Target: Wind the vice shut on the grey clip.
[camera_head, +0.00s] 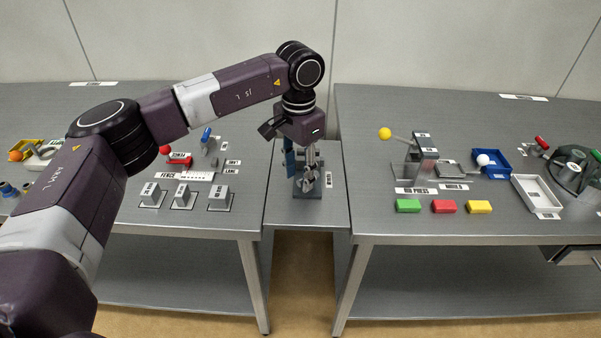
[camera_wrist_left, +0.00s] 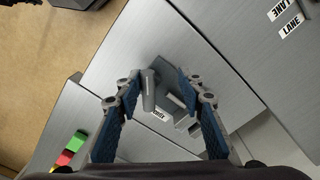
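The grey vice (camera_head: 308,188) stands on the narrow middle table, partly hidden behind my left gripper (camera_head: 302,160). The left gripper points down over it. In the left wrist view, the blue-padded fingers of my left gripper (camera_wrist_left: 160,82) are spread apart, with the vice (camera_wrist_left: 176,106) showing between and below them. A grey rounded bar (camera_wrist_left: 149,90), perhaps the vice's handle, stands up between the fingers, and I see no finger clearly touching it. I cannot make out the grey clip or the jaw gap. My right gripper is in neither view.
The left table holds a fence with a red part (camera_head: 180,160) and several grey blocks (camera_head: 184,197). The right table holds a press with a yellow ball knob (camera_head: 384,133), coloured blocks (camera_head: 444,206), a blue tray (camera_head: 496,172) and a white tray (camera_head: 535,195).

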